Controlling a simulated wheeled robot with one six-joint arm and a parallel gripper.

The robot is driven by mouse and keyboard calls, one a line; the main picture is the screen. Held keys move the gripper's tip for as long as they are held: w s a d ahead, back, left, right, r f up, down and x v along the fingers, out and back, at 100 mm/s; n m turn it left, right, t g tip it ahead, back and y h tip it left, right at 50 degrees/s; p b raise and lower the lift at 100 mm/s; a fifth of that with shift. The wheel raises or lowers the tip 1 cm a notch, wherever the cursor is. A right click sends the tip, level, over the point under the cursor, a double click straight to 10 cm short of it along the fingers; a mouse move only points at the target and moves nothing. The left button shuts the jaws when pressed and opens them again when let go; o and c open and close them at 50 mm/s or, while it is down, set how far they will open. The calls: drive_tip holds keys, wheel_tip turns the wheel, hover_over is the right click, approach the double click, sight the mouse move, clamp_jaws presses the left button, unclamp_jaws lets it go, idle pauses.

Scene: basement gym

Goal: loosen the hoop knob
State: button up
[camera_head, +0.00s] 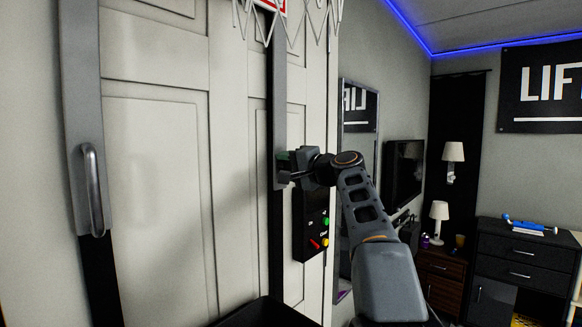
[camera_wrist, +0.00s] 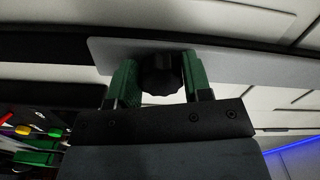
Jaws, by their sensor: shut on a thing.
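The hoop knob (camera_wrist: 160,74) is black with a lobed rim and sits against a flat grey plate (camera_wrist: 225,68) in the wrist view. My gripper (camera_wrist: 158,80) has its green finger pads on both sides of the knob and is shut on it. In the head view my gripper (camera_head: 289,167) is at the dark and grey upright strip (camera_head: 278,105) on the white door, and it hides the knob. The hoop's white net (camera_head: 285,20) hangs above, at the top edge of the view.
A black panel (camera_head: 311,245) with coloured buttons and a red lever is just below my gripper. A door handle (camera_head: 94,190) is at the left. A mirror (camera_head: 358,130), a television (camera_head: 404,172), lamps (camera_head: 439,220) and a dark cabinet (camera_head: 490,255) stand to the right.

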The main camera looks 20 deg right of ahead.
drive_tip(key=shift+r, duration=0.15)
drive_tip(key=o, duration=0.9)
drive_tip(key=shift+d, duration=0.1)
drive_tip(key=b+v, duration=0.3)
drive_tip(key=v, duration=1)
drive_tip(key=shift+s+b, duration=0.3)
drive_tip(key=shift+s, duration=0.05)
